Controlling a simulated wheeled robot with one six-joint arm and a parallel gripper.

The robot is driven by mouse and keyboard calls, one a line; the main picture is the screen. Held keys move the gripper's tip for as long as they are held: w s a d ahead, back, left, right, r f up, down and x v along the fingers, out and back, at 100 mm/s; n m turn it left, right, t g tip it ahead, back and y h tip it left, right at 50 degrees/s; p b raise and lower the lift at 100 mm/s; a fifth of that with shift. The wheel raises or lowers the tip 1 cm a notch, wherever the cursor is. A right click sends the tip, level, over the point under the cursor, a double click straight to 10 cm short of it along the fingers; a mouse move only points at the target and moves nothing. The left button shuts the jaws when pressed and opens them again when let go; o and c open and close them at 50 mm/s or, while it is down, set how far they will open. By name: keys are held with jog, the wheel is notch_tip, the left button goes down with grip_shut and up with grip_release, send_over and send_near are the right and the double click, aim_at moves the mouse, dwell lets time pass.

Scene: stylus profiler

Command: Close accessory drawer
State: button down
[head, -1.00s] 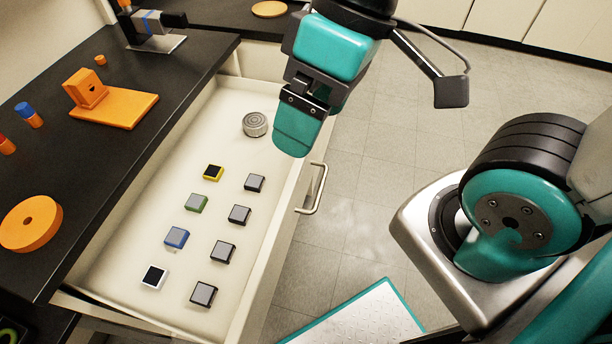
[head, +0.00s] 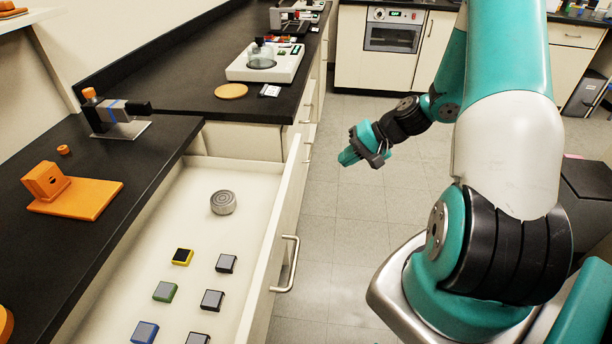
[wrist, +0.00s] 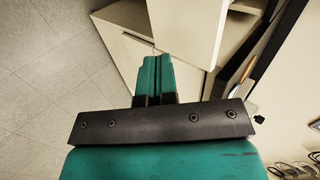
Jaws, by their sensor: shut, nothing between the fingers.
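The accessory drawer (head: 252,235) is pulled out from under the black bench on the left of the head view. Its handle (head: 288,265) is on the front panel, facing right. A round knurled metal piece (head: 223,202) and several small square blocks, including a yellow-edged one (head: 182,257), lie inside. My gripper (head: 348,158) is right of the drawer's far end, over open floor, apart from the handle. Its teal fingers are together and empty; they also show in the wrist view (wrist: 155,75). The drawer's near end is cut off in the head view.
An orange stand (head: 75,195) and a small clamp device (head: 115,115) sit on the bench. A white tray with a glass dome (head: 262,60) stands farther back. The floor (head: 325,235) right of the drawer is clear. Pale cabinet panels (wrist: 190,25) are close ahead in the wrist view.

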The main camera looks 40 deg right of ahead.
aim_at(297, 181)
jog(key=shift+m, duration=0.3)
jog(key=p+x, duration=0.1)
jog(key=x, duration=0.4)
jog(key=w+x, duration=0.1)
jog(key=x, duration=0.5)
jog(key=shift+w+p, duration=0.15)
jog(key=shift+p, duration=0.25)
jog(key=shift+w+a+f, duration=0.1)
jog(key=shift+w+a, duration=0.4)
jog(key=shift+a, duration=0.05)
jog(key=shift+w+a, duration=0.1)
